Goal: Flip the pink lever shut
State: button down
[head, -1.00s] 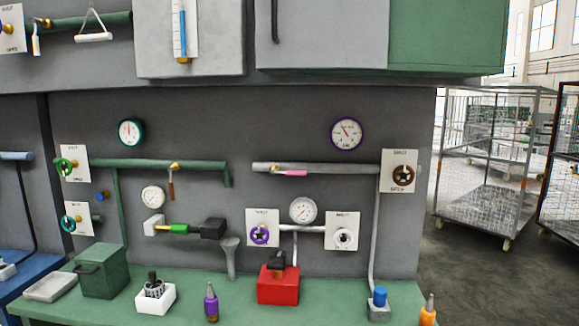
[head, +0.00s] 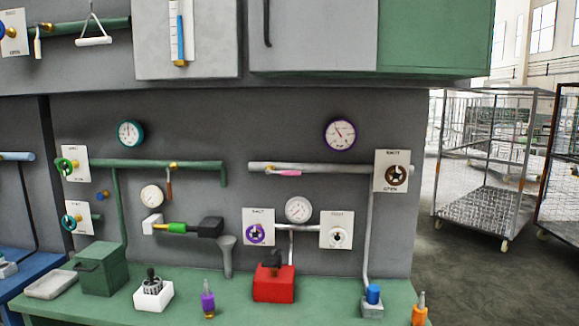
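The pink lever (head: 290,173) is on the grey horizontal pipe (head: 325,168) at the right part of the dark panel. It lies nearly along the pipe, just below it, with a small brass fitting (head: 270,170) at its left end. My gripper is not in the head view, so its state does not show.
Below are a white gauge (head: 298,209), a red box (head: 273,284) and the green bench (head: 230,300). Wire carts (head: 485,160) stand at right.

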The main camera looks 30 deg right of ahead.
aim_at(285, 173)
jog(key=u, duration=0.05)
jog(key=i, duration=1)
jog(key=z, duration=0.05)
